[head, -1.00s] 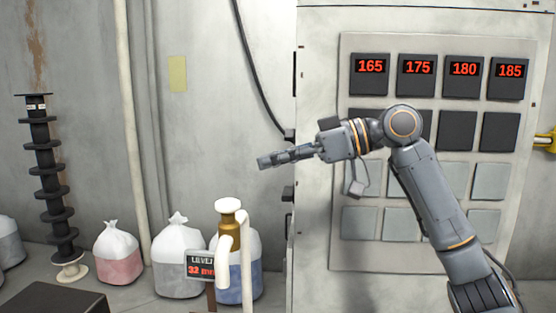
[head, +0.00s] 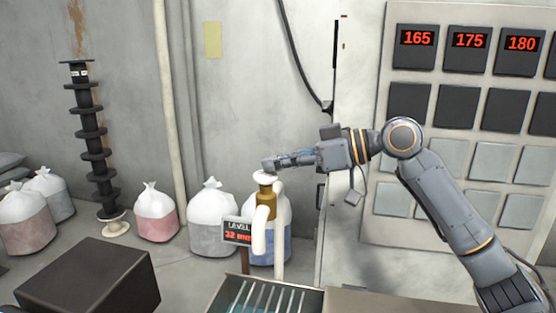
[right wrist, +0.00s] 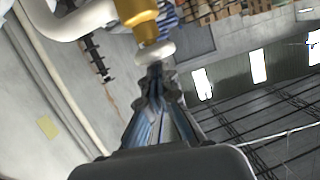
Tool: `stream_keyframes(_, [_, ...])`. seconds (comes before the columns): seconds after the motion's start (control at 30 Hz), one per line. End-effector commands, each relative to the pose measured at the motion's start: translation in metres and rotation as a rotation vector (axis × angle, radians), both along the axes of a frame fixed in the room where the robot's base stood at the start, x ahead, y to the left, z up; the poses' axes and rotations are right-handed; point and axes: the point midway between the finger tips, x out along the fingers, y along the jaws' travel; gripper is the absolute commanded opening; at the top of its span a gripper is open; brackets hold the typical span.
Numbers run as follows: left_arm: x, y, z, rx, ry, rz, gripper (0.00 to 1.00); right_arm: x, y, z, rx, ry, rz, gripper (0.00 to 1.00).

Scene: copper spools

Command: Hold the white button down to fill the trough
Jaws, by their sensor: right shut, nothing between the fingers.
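The white button (head: 264,178) is a round cap on top of a brass valve (head: 266,199) with a white pipe spout. My right gripper (head: 271,164) is shut and empty, its fingertips right over the button. In the right wrist view the shut fingertips (right wrist: 155,72) are at the white button (right wrist: 155,53), touching or nearly so; I cannot tell if it is pressed. The trough (head: 221,294) below has a bar grate and bluish liquid; its lower part is cut off. The level display (head: 238,232) reads 32 mm. My left gripper is out of view.
White-topped bags (head: 212,222) stand along the wall behind. A dark box (head: 88,277) sits at the lower left. A black ribbed post (head: 92,150) stands at the back left. A panel of displays and squares (head: 456,90) is on the right.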

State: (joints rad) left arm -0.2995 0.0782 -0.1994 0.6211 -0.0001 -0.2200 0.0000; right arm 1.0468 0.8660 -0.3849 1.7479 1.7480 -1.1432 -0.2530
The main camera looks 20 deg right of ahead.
Motion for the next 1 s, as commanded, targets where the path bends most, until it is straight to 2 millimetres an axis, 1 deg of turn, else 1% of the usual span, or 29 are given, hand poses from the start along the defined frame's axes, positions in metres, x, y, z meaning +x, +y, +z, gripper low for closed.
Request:
stream_keyframes(0.07, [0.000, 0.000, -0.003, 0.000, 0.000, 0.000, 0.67, 0.000, 0.000, -0.005, 0.000, 0.001, 0.000, 0.00])
stream_keyframes(0.2, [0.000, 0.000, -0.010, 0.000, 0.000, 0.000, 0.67, 0.000, 0.000, -0.020, 0.000, 0.002, 0.000, 0.00])
stream_keyframes(1.0, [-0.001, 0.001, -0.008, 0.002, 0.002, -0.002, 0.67, 0.000, 0.000, -0.022, -0.006, 0.009, 0.002, 0.00])
